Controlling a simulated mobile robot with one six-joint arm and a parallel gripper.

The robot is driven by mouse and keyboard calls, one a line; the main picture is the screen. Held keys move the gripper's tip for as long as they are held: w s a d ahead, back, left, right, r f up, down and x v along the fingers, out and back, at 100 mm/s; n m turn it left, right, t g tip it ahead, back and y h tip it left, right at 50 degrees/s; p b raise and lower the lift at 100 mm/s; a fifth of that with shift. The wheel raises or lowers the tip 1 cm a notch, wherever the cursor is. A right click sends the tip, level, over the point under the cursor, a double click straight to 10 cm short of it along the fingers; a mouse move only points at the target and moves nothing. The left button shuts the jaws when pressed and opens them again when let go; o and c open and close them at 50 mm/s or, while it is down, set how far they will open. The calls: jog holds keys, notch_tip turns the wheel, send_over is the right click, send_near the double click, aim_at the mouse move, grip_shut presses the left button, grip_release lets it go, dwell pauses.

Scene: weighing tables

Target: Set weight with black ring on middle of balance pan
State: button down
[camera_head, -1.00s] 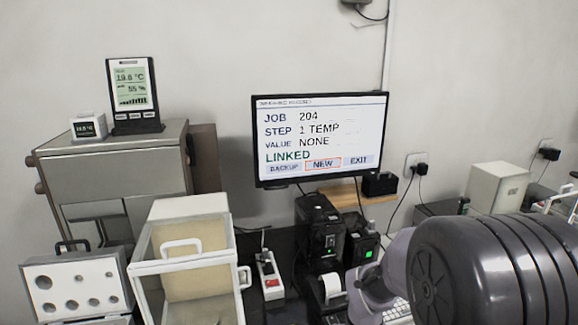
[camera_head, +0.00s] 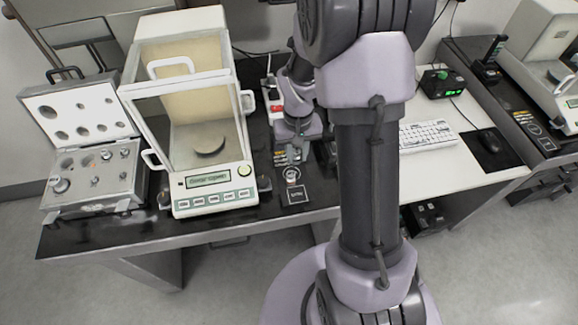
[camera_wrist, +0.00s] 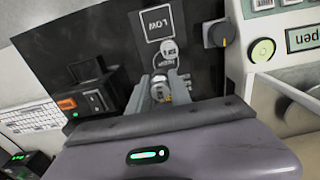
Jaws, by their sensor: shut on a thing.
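My gripper (camera_head: 290,157) is over the dark bench mat right of the balance, pointing down. In the wrist view its fingers (camera_wrist: 163,88) are shut on a small metal weight (camera_wrist: 158,91). The weight also shows below the fingers in the head view (camera_head: 292,175). I cannot make out a black ring on it. The balance (camera_head: 216,190) stands left of my gripper, with a glazed chamber and a lit display. Its round grey pan (camera_head: 209,147) looks empty. I cannot tell clearly which chamber doors are open.
An open weight case (camera_head: 100,172) with several weights stands left of the balance. A dark card (camera_head: 296,195) lies below my gripper. A keyboard (camera_head: 428,134) and mouse (camera_head: 490,140) are to the right.

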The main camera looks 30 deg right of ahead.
jog(key=shift+f+b, duration=1)
jog(key=shift+f, duration=1.7)
jog(key=c, duration=1.2)
grip_release()
jog(key=shift+r, duration=0.15)
notch_tip(320, 180, up, 12)
jog(key=p, duration=0.5)
jog(key=shift+r, duration=0.15)
notch_tip(320, 180, up, 7)
jog(key=t, duration=0.1)
send_over(296, 172)
jog(key=s+a, duration=0.1)
jog(key=a, duration=0.3)
jog(key=s+a+r+t, duration=0.1)
jog(key=s+a+r, duration=0.2)
jog(key=s+r, duration=0.1)
jog(key=s+a+r+t+y, duration=0.1)
jog(key=s+a+r+t, duration=0.1)
jog(key=s+a+r, duration=0.2)
jog(key=s+a+r+m+t+y, duration=0.1)
jog(key=s+a+r, duration=0.3)
jog(key=s, duration=0.3)
jog(key=shift+a+r+t, duration=0.25)
jog(key=shift+t, duration=0.15)
